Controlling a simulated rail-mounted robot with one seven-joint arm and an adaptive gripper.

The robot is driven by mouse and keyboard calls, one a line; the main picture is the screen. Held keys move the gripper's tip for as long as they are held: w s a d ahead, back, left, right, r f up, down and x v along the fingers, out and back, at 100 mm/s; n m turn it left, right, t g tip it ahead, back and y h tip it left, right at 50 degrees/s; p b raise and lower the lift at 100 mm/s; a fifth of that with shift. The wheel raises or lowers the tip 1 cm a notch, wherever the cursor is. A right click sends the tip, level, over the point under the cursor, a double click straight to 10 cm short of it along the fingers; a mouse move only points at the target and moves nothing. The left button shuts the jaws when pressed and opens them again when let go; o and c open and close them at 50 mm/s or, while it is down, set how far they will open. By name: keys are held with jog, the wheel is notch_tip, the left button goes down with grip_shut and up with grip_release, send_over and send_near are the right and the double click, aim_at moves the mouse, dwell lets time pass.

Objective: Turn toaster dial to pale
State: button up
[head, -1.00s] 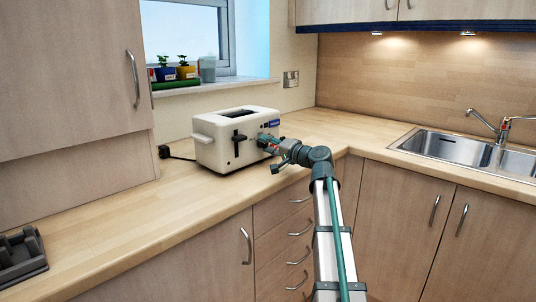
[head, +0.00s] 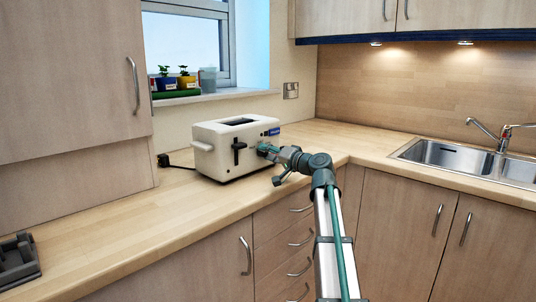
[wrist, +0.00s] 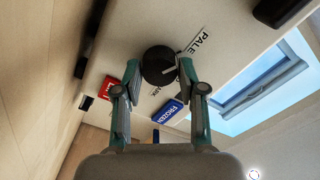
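The white toaster (head: 212,164) stands on the counter, with a black lever (head: 238,148) on its front. In the wrist view its round black dial (wrist: 159,66) has a white pointer line aimed roughly right, near the lower end of the PALE label (wrist: 196,42). A second label below the dial is partly hidden. My gripper (wrist: 158,64) is at the toaster's front, with one finger on each side of the dial. A gap shows left of the dial; the right fingertip is very close, and contact is unclear. My gripper (head: 264,150) hides the dial in the head view.
A red button (wrist: 132,76) and a blue FROZEN button (wrist: 168,111) sit close to my fingers. Potted plants (head: 187,79) stand on the windowsill behind. The sink (head: 452,155) is at the right. Bare counter (head: 130,225) lies left of the toaster.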

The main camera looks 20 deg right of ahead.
jog(key=o, duration=0.3)
jog(key=v, duration=1.2)
jog(key=shift+d, duration=0.1)
